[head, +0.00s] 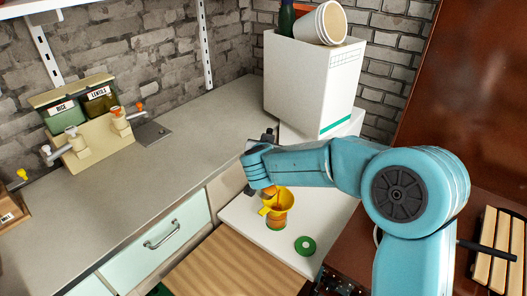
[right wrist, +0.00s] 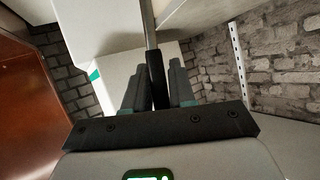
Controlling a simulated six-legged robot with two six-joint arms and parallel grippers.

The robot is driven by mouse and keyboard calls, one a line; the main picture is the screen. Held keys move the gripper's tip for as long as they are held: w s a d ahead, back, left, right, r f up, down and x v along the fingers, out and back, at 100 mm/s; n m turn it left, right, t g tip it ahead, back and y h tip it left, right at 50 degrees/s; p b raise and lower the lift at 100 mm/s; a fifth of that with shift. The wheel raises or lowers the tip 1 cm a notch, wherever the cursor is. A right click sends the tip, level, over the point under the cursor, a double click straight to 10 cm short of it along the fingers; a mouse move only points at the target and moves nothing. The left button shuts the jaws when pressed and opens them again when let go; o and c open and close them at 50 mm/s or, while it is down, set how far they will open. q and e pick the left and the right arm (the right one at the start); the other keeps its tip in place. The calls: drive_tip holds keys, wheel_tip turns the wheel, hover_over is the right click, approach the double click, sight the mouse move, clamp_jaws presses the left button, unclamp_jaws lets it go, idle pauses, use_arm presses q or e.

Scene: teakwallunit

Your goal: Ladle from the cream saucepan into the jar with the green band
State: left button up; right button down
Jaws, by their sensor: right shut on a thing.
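A yellow funnel (head: 281,205) sits in the mouth of a small jar (head: 276,224) on the white surface; the jar's band is hard to make out. My right arm reaches in from the right, with its wrist above and behind the funnel. In the right wrist view, my right gripper (right wrist: 157,95) is shut on a dark-gripped metal handle (right wrist: 149,30), likely the ladle's. The handle's far end is out of that view. Whether a ladle bowl shows near the funnel is unclear. I cannot see the cream saucepan. My left gripper is not in view.
A green ring-shaped lid (head: 305,245) lies right of the jar. A tall white box (head: 308,85) with cups on top stands behind. The grey counter (head: 190,135) is mostly clear; a dispenser rack (head: 95,143) stands at its left. A wooden slatted piece (head: 497,250) is at right.

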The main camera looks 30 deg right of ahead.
drive_tip(key=w+a+r+n+g+h+p, duration=0.1)
drive_tip(key=w+a+n+h+p, duration=0.2)
drive_tip(key=p, duration=0.9)
drive_tip(key=shift+w+a+r+n+p, duration=0.3)
drive_tip(key=shift+a+r+p, duration=0.1)
drive_tip(key=shift+a, duration=1.15)
drive_tip(key=shift+s, duration=0.1)
idle(1.5)
